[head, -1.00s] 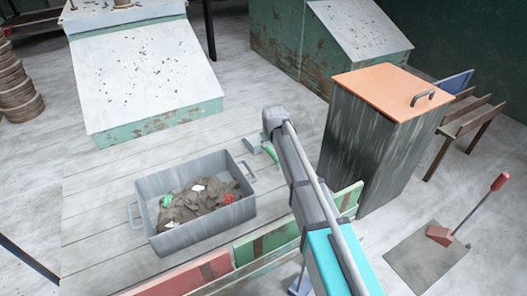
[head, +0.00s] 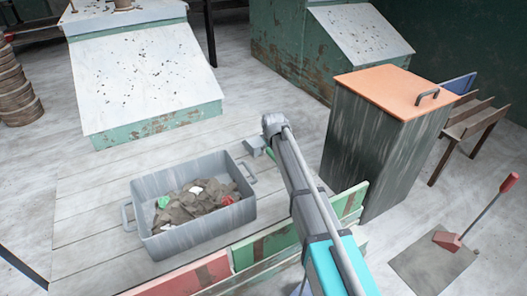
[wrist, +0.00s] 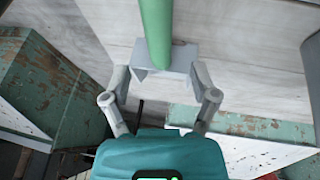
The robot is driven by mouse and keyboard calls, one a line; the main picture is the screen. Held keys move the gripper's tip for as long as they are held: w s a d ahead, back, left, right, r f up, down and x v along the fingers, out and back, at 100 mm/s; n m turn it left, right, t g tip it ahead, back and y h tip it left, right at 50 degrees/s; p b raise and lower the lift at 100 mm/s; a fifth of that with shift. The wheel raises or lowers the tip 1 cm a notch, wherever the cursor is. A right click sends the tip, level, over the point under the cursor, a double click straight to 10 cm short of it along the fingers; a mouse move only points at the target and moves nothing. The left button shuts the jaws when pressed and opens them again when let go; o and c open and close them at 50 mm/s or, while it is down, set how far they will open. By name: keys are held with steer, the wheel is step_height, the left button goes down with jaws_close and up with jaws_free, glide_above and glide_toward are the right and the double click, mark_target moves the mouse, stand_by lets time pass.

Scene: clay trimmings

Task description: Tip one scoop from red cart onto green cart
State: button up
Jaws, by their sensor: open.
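A scoop with a green handle (wrist: 156,28) and a grey pan (wrist: 165,58) shows in the wrist view. The head view hides my gripper. A grey tub (head: 205,234) holds brown clay trimmings (head: 192,208) on a planked surface. A red board (head: 182,277) and a green board (head: 268,246) run along its near edge.
A dark bin with an orange lid (head: 395,88) stands right of my arm. A red-handled tool (head: 487,208) stands on a grey plate (head: 425,268). Green sloped cabinets (head: 150,75) stand behind. A bench (head: 472,125) is at the right. Bare planks lie left of the tub.

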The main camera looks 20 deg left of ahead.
mark_target(270, 151)
steer(key=shift+f, duration=0.15)
steer(key=shift+b+x, duration=2.35)
steer(key=shift+x, duration=0.15)
steer(key=shift+w, duration=0.1)
jaws_close()
